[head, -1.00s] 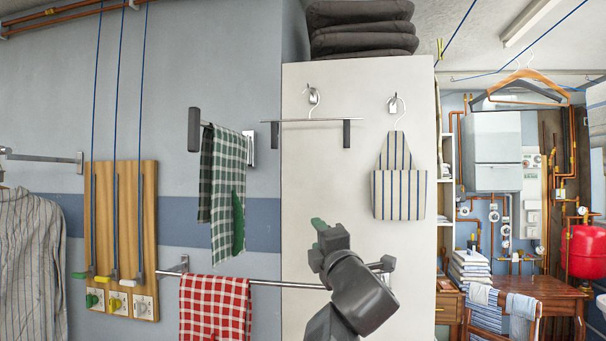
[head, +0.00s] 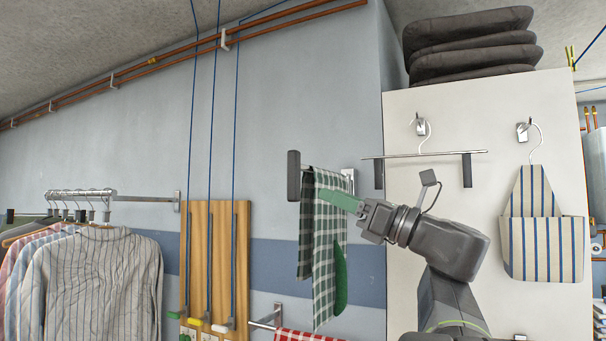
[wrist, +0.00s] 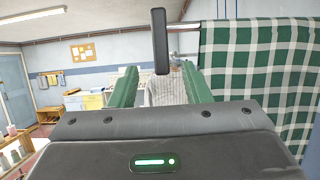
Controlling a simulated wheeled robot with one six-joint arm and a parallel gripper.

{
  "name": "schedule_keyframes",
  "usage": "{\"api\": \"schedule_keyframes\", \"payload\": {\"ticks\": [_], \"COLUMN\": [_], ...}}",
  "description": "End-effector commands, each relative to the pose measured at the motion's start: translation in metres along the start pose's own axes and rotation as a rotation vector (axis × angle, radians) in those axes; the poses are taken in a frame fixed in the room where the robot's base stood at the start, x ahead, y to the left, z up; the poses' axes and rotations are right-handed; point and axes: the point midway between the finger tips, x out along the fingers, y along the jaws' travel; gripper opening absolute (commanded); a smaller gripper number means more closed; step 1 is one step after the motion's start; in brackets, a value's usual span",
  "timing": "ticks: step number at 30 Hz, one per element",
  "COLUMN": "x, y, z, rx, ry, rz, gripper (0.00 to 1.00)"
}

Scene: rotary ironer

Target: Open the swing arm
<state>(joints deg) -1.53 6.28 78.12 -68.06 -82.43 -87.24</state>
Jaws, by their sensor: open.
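The swing arm (head: 308,169) is a thin metal bar on a wall bracket (head: 349,178), with a dark upright end piece (head: 293,176). A green checked towel (head: 318,250) hangs over it. My gripper (head: 328,198) is at the towel's upper part, just right of the end piece in the head view; only one green finger shows clearly there. In the wrist view my gripper (wrist: 159,74) is open, its green fingers apart. The end piece (wrist: 159,40) stands upright in line with the gap, mostly above the fingertips. I cannot tell whether it touches a finger. The towel (wrist: 255,75) is right of the fingers.
A red checked towel (head: 300,336) hangs below. Striped shirts (head: 95,285) hang from a rail at left, beside a wooden board (head: 200,250) with cords.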

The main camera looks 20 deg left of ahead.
Motion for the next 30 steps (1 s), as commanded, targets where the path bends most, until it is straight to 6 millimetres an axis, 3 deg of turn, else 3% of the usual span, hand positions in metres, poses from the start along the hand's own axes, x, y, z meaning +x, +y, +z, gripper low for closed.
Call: {"api": "schedule_keyframes", "payload": {"ticks": [9, 15, 21, 30], "x": [0.06, 0.089, 0.102, 0.104], "y": [0.0, 0.0, -0.001, -0.001], "z": [0.003, 0.003, 0.001, 0.0], "rx": [0.005, 0.004, 0.003, 0.003], "ry": [-0.001, -0.001, -0.001, -0.001], "rz": [0.003, 0.001, -0.001, -0.002], "gripper": [0.44, 0.44, 0.44, 0.44]}}
